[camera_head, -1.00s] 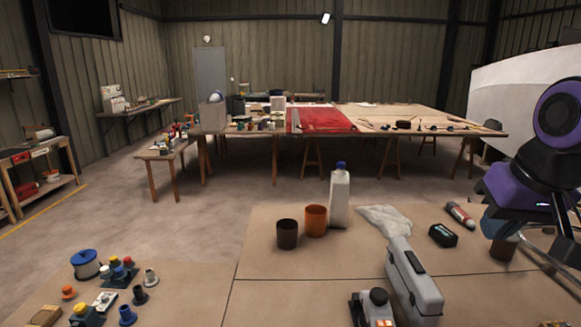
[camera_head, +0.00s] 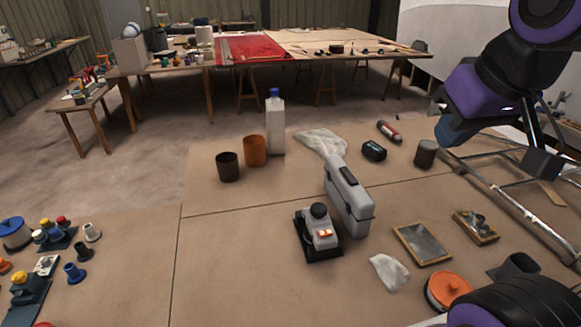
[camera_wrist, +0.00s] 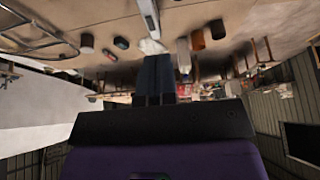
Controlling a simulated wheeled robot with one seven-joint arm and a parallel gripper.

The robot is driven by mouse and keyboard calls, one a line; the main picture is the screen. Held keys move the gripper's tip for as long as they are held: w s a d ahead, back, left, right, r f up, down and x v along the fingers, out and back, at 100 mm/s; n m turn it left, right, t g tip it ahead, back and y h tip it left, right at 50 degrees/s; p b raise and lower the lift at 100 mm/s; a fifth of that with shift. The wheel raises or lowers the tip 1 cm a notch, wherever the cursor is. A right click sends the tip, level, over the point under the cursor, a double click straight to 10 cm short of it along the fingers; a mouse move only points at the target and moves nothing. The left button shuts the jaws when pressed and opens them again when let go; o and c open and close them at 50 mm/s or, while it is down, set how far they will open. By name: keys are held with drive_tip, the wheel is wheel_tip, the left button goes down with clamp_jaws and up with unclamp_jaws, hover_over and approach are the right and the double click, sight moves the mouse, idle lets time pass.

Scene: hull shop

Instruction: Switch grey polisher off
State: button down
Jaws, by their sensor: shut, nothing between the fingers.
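The grey polisher (camera_head: 318,232) stands upright on a black base on the near table, left of a grey case. It has a black knob on top and a small orange-lit patch on its front side. Which way its switch is set is too small to tell. My gripper (camera_wrist: 154,60) shows in the wrist view with its two dark fingers together and nothing between them. It is well away from the polisher, and the view there is upside down. In the head view my arm reaches in from the right; the fingertips cannot be made out.
The grey case (camera_head: 349,197) stands close against the polisher's right. A white cloth (camera_head: 389,271), a framed plate (camera_head: 422,243) and an orange round thing (camera_head: 449,289) lie to its right. Cups and a white bottle (camera_head: 275,125) stand behind.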

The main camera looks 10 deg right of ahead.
drive_tip(key=w, duration=0.1)
drive_tip(key=g, duration=0.5)
hover_over(329, 231)
wheel_tip(329, 231, down, 28)
drive_tip(key=shift+r, duration=0.15)
drive_tip(key=shift+s+d, duration=0.1)
wheel_tip(329, 231, down, 14)
idle(0.4)
idle(0.3)
idle(0.3)
